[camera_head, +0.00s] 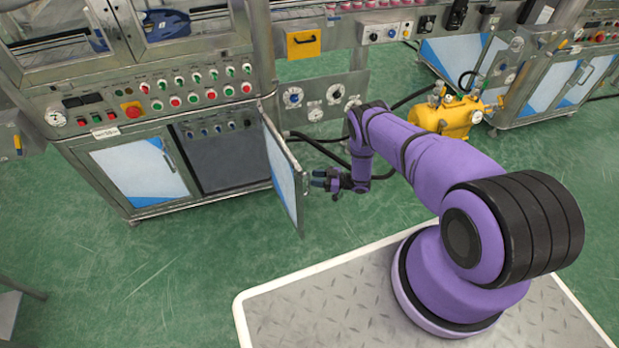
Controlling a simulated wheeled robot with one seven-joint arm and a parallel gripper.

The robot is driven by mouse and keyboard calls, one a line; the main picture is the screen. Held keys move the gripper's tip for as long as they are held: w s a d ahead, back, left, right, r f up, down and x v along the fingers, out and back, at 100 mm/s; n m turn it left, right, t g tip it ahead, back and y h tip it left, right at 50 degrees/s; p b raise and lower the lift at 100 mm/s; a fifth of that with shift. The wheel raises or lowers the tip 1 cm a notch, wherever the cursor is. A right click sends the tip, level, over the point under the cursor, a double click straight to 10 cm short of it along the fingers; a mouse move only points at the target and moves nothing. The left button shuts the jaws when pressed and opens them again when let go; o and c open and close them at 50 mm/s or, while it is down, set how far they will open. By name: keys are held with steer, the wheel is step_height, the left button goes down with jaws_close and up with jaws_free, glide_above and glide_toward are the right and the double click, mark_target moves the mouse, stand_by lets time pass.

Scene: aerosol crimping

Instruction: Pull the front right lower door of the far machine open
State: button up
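The far machine (115,133) stands at the upper left, with a control panel of coloured buttons above two lower doors. Its front right lower door (285,178) is swung wide open, hinged on its right side and sticking out toward me. The dark compartment (215,158) behind it is exposed. My gripper (318,180) is just right of the open door, at about mid-height, with its fingers pointing left toward the door. Whether the fingers touch the door, and whether they are open or shut, is too small to tell.
The left lower door (135,172) is closed. A yellow tank (447,117) with hoses stands behind my arm. Another machine (550,85) is at the upper right. Green floor (180,265) is clear in front of the far machine.

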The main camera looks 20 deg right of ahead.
steer(key=v, duration=0.7)
steer(key=shift+d, duration=0.2)
steer(key=shift+r, duration=0.1)
